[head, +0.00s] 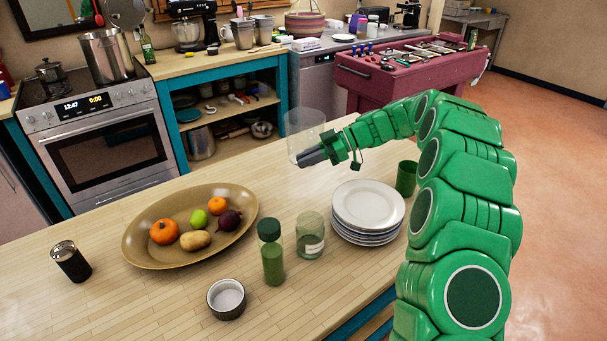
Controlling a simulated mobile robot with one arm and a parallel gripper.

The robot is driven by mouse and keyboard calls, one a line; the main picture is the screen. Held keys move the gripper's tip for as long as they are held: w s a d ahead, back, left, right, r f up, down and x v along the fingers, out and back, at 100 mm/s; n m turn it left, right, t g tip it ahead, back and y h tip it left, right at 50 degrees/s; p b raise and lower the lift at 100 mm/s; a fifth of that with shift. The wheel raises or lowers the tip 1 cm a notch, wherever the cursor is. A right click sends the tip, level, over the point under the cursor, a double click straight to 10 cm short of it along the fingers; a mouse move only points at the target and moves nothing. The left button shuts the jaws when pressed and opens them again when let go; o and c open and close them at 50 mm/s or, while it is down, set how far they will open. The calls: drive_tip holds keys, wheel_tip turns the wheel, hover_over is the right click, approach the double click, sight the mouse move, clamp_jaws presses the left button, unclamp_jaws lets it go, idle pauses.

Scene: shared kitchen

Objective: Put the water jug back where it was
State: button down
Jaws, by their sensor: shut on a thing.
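The water jug, a clear see-through vessel (304,126), is near the far edge of the wooden counter in the head view. My gripper (311,157) reaches in from the right and is shut on it, low on its side. The jug looks upright. Its base is faint and partly behind my fingers, so I cannot tell whether it touches the counter (335,285) or is held just above it.
Near the gripper stand a plate stack (367,205), a green cup (406,178), a glass jar (310,236) and a green-capped bottle (272,254). A fruit platter (139,245), dark bowl (226,300) and dark canister (71,261) are farther left.

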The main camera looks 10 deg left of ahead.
drive_tip(key=shift+w+a+f, duration=0.3)
drive_tip(key=shift+w+f, duration=0.5)
drive_tip(key=shift+f, duration=0.25)
drive_tip(key=shift+w+a+f, duration=0.3)
drive_tip(key=shift+w+f, duration=0.5)
drive_tip(key=shift+f, duration=0.2)
drive_tip(key=shift+w+a+f, duration=0.3)
drive_tip(key=shift+w+f, duration=0.5)
drive_tip(key=shift+f, duration=1.75)
drive_tip(key=shift+f, duration=0.15)
drive_tip(key=c, duration=1.1)
unclamp_jaws()
drive_tip(key=shift+w+d+r, duration=0.1)
drive_tip(key=shift+d+r, duration=0.1)
drive_tip(key=shift+r, duration=0.05)
drive_tip(key=v, duration=1.1)
drive_tip(key=shift+d, duration=0.3)
drive_tip(key=shift+r, duration=0.15)
